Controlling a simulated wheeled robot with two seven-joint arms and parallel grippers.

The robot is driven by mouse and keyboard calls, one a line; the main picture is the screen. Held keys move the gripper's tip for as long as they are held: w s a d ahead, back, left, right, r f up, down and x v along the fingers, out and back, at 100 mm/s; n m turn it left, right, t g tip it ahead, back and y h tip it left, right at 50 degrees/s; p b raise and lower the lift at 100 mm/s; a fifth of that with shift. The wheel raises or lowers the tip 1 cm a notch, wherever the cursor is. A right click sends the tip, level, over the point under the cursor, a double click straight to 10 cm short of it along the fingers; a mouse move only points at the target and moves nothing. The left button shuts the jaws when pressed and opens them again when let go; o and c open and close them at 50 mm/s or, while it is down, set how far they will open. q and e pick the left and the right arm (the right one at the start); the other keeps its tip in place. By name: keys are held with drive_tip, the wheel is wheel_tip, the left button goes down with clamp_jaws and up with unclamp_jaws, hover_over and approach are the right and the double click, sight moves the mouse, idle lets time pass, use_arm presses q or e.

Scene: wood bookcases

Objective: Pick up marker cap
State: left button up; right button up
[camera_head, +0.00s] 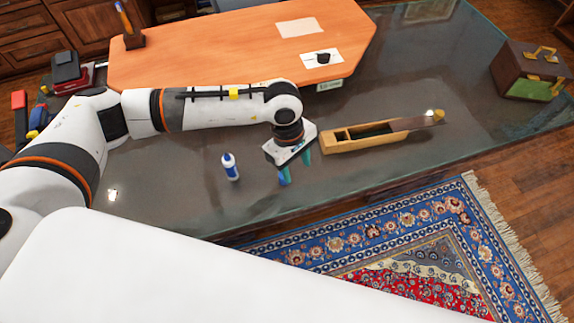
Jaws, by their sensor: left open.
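My left gripper (295,166) is open, with its teal fingers pointing down over the front part of the dark glossy table (200,205). A small blue piece (284,180), which looks like the marker cap, is at the tip of the left finger. It is too small to tell whether the finger touches it. No grip on it shows. My right gripper is not in view.
A white and blue bottle (230,167) stands left of the gripper. A long open wooden box (370,138) lies close on its right. Behind are an orange board (200,55) and a black object (323,58) on white paper. A brown case (525,68) sits far right.

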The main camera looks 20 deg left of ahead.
use_arm(q)
drive_tip(key=w+a+y, duration=0.2)
drive_tip(key=a, duration=0.2)
drive_tip(key=p, duration=0.2)
hover_over(282, 177)
drive_tip(key=shift+t, duration=0.3)
wheel_tip(282, 177, down, 5)
drive_tip(key=shift+f, duration=0.65)
drive_tip(key=f, duration=0.1)
drive_tip(key=f+p, duration=0.2)
drive_tip(key=f, duration=0.1)
drive_tip(key=shift+w+d, duration=0.1)
drive_tip(key=shift+w, duration=0.15)
drive_tip(key=shift+f, duration=0.6)
clamp_jaws()
drive_tip(key=shift+w+r, duration=0.1)
